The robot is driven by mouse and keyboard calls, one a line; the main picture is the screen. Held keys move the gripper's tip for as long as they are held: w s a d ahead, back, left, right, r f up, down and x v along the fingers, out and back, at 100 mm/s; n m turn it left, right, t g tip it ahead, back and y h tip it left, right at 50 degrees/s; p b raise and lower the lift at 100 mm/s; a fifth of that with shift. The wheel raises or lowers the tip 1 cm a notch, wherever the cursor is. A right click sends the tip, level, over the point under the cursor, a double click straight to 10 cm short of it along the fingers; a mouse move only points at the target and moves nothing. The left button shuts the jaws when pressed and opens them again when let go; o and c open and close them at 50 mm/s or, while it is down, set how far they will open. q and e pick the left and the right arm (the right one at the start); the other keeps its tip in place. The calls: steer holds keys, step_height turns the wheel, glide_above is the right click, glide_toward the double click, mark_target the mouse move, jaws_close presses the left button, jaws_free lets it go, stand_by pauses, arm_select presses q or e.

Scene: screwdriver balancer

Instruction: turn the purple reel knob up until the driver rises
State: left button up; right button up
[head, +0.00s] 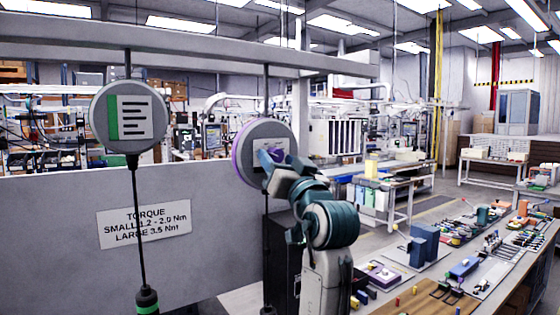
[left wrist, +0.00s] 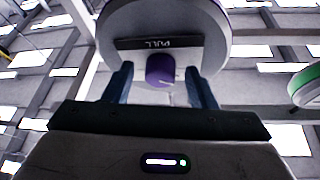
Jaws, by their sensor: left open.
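The purple-rimmed reel (head: 242,150) hangs from the overhead beam on a dark cord. Its purple knob (left wrist: 160,68) shows in the left wrist view, below a dark "PULL" label on the reel face (left wrist: 205,25). My left gripper (head: 276,160) is at the reel's face and hides part of it in the head view. In the left wrist view its two blue fingers (left wrist: 160,83) stand open on either side of the knob, with a gap on both sides. The driver below this reel is mostly out of view at the bottom edge. My right gripper is not in view.
A green-striped reel (head: 128,90) hangs to the left, with a green-banded driver (head: 147,300) on its cord. A grey panel (head: 60,240) with a torque sign (head: 145,224) stands behind. A bench (head: 405,290) with tools and small parts lies to the right.

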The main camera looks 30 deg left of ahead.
arm_select(q)
steer(key=c, duration=1)
steer(key=shift+o, duration=0.2)
steer(key=shift+s, duration=0.1)
steer(key=m+p, duration=0.1)
steer(key=m+t+h+p, duration=0.1)
steer(key=m, duration=0.1)
steer(key=shift+r+m+p, duration=0.3)
steer(key=shift+p, duration=0.1)
steer(key=m+h+p, duration=0.1)
steer(key=m+p, duration=0.1)
steer(key=m+h+p, duration=0.1)
steer(key=m+p, duration=0.1)
steer(key=shift+s+a+r+t, duration=0.1)
steer(key=shift+s+r+t, duration=0.1)
steer(key=shift+t, duration=0.2)
steer(key=shift+f+m+h+p, duration=0.2)
steer(key=shift+m+h+p, duration=0.6)
steer(key=shift+m+p, duration=0.8)
steer(key=shift+m, duration=0.3)
